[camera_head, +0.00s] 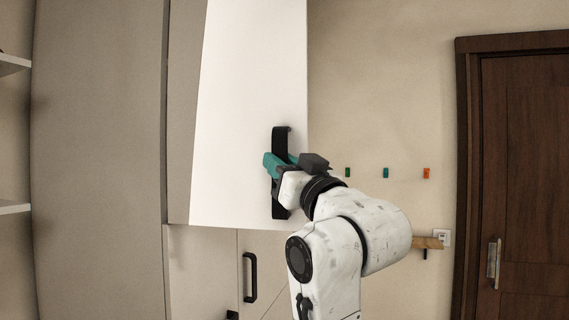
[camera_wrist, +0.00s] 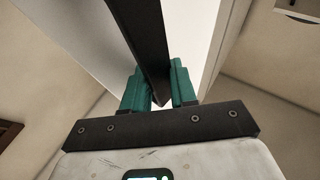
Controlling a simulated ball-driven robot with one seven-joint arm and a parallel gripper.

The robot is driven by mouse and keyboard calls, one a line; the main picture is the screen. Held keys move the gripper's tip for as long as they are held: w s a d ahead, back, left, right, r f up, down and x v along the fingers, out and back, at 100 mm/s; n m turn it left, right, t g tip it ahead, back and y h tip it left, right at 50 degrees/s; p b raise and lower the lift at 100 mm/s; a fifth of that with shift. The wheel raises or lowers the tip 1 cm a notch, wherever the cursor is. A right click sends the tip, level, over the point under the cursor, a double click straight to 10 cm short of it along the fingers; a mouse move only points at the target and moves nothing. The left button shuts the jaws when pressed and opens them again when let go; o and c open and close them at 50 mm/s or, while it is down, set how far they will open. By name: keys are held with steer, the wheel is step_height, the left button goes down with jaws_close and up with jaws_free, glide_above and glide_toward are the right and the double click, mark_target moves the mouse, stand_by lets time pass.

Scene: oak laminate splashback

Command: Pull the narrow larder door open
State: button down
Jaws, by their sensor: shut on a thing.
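The narrow larder door (camera_head: 240,110) is a tall white panel in the upper middle of the head view. It looks angled against the grey cabinet beside it, but I cannot tell exactly how far it stands open. Its long black upright handle (camera_head: 280,205) sits near the door's right edge. My gripper (camera_head: 275,164) has teal fingers shut on the handle at about its middle. In the wrist view, the black handle bar (camera_wrist: 148,35) runs between the two teal fingers of my gripper (camera_wrist: 160,88). The fingers hide part of the handle.
A lower cupboard with a black handle (camera_head: 250,277) is below the door. A tall grey panel (camera_head: 95,160) stands at the left. Small coloured wall hooks (camera_head: 386,173) and a dark wooden room door (camera_head: 525,170) are at the right.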

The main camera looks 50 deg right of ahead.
steer(key=shift+w+a+r, duration=0.1)
steer(key=shift+w+a, duration=0.2)
steer(key=shift+a, duration=0.25)
steer(key=c, duration=0.9)
jaws_free()
steer(key=shift+d, duration=0.1)
steer(key=b+v, duration=1)
steer(key=v, duration=0.1)
